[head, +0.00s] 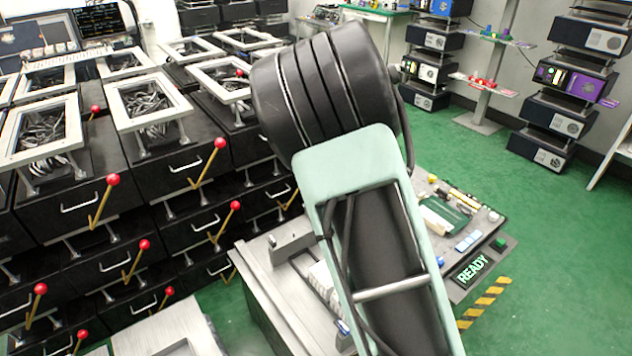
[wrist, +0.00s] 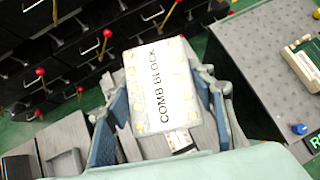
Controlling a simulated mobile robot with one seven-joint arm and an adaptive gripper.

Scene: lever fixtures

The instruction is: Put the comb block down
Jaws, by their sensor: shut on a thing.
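The comb block (wrist: 158,88) is a pale, flat box with "COMB BLOCK" printed on its face. In the wrist view it sits between the two blue-padded fingers of my gripper (wrist: 163,115), which is shut on it. It is slightly tilted in the picture. In the head view my own arm covers the gripper and the block. What lies right under the block is partly hidden by it; a grey metal surface (wrist: 50,145) shows to its left in the wrist view.
Black lever cabinets (head: 75,215) with red-knobbed levers fill the left. Green floor (head: 540,215) is open at right.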

